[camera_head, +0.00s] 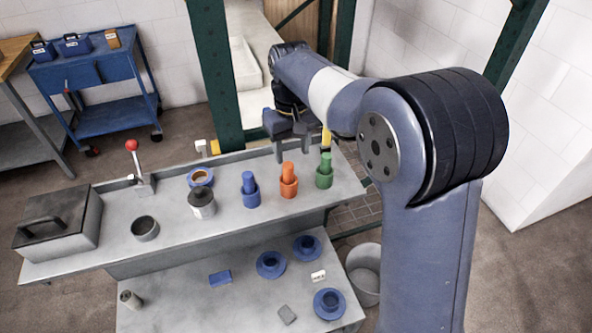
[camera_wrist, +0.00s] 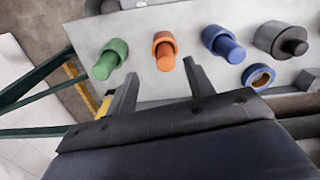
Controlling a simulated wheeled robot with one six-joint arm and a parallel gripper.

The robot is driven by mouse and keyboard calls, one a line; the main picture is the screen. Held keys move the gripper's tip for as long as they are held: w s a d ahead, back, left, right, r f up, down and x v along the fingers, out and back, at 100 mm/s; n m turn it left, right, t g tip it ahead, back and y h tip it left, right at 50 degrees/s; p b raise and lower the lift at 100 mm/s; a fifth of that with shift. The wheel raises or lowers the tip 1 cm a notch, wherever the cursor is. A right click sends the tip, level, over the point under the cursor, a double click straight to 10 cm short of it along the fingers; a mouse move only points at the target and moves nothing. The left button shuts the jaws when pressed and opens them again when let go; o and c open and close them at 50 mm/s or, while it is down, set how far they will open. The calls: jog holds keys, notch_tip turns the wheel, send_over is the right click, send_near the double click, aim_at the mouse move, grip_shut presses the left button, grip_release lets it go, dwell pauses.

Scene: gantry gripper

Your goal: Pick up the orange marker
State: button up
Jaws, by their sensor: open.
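The orange marker (camera_head: 288,171) stands upright in an orange cup (camera_head: 289,188) on the grey upper shelf, between a blue marker and a green marker. In the wrist view the orange marker (camera_wrist: 166,60) shows ahead of the gap between my fingers, with its orange cup (camera_wrist: 164,39) behind it. My gripper (camera_head: 291,155) is open and empty. In the head view its fingers hang just behind and above the orange marker; in the wrist view the fingertips (camera_wrist: 161,74) lie on either side of the line to it. No contact with the marker is visible.
A blue marker in a blue cup (camera_head: 250,190) and a green marker in a green cup (camera_head: 324,171) stand close on either side. A dark-lidded can (camera_head: 202,203), a tape roll (camera_head: 200,177) and a red-knobbed lever (camera_head: 139,168) stand farther left. A green post (camera_head: 214,75) rises behind.

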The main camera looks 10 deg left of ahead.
aim_at(288, 164)
notch_tip(288, 164, down, 3)
jog(key=f, duration=0.1)
jog(key=f+p, duration=0.1)
jog(key=a+f, duration=0.1)
jog(key=f, duration=0.1)
jog(key=shift+w+a+p, duration=0.1)
jog(key=shift+w+p, duration=0.2)
jog(key=shift+p, duration=0.1)
jog(key=shift+f, duration=0.6)
jog(key=shift+c, duration=0.4)
jog(key=c, duration=1)
